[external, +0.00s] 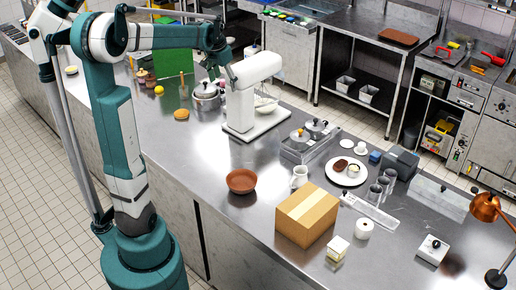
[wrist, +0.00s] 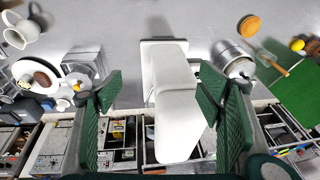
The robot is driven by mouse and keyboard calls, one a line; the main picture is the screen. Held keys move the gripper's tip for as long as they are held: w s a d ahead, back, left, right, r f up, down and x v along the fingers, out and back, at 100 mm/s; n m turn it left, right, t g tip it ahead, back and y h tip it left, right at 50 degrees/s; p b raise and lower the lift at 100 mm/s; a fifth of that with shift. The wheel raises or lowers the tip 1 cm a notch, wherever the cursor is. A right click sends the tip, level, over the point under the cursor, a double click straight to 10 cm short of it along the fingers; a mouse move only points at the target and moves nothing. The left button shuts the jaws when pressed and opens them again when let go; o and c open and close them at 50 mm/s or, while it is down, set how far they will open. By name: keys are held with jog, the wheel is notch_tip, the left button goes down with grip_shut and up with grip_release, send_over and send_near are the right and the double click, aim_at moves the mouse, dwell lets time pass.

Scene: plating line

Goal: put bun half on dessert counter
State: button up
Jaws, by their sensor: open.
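The bun half (external: 181,114), a small round orange-brown piece, lies flat on the steel counter (external: 190,150) left of the white mixer. It also shows in the wrist view (wrist: 250,25), near the top right. My gripper (external: 222,74) is up by the mixer head, above the counter and apart from the bun half. In the wrist view my gripper (wrist: 160,95) has its green fingers wide apart, with the white mixer showing between them and nothing held. Which surface is the dessert counter, I cannot tell.
The tall white mixer (external: 240,105) stands close to my gripper. A silver pot (external: 206,92) and a green board (external: 172,70) are behind the bun half. A brown bowl (external: 241,181) and a cardboard box (external: 306,215) stand nearer. Counter around the bun half is clear.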

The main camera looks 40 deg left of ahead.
jog(key=s+d+f+t, duration=0.2)
jog(key=s+d, duration=1.1)
jog(key=d, duration=0.1)
jog(key=s+d+f+t+h, duration=0.1)
jog(key=s+d+f+t, duration=0.1)
jog(key=s+d, duration=1.1)
jog(key=shift+s+d+f, duration=0.4)
jog(key=shift+d+f, duration=0.15)
jog(key=shift+d, duration=0.6)
